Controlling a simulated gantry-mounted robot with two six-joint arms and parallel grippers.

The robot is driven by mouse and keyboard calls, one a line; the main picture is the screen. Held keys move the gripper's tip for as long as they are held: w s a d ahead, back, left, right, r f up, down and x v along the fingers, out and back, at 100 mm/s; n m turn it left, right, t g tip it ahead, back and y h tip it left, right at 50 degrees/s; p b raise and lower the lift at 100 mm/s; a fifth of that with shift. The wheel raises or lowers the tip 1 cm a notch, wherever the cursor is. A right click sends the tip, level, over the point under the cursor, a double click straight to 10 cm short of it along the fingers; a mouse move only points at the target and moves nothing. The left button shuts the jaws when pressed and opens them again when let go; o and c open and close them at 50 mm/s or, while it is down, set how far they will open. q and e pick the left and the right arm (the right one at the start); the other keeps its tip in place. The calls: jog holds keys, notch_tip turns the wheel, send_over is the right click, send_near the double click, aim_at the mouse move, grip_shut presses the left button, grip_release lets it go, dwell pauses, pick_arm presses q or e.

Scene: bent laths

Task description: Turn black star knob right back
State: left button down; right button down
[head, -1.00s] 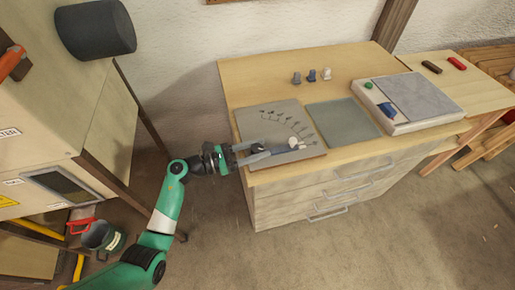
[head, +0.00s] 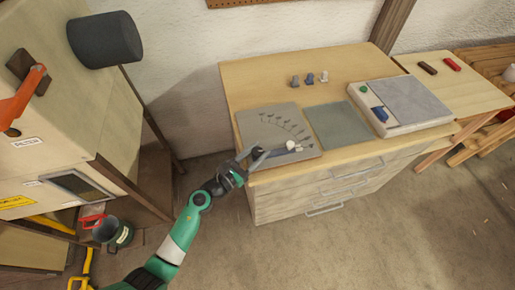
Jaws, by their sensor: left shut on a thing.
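The black star knob (head: 256,152) shows as a small dark shape at the left front of a grey plate (head: 253,124) with a curved scale of dark marks. A lever with a white knob (head: 290,145) lies to its right, along the plate's front. My left gripper (head: 261,156) comes in from the front left and is shut on the black star knob. Its fingers hide part of the knob, so its exact angle is hard to tell. My right gripper is not in view.
The plate lies on a wooden drawer cabinet (head: 250,75). A grey-green mat (head: 338,124) and a device with a green button (head: 364,88) lie to the right. Several small grey and blue pegs (head: 309,79) stand behind.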

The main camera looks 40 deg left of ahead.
pick_arm(q)
jog(key=shift+c, duration=1.9)
grip_release()
jog(key=s+p, duration=0.1)
jog(key=s, duration=1)
jog(key=shift+s+a, duration=0.3)
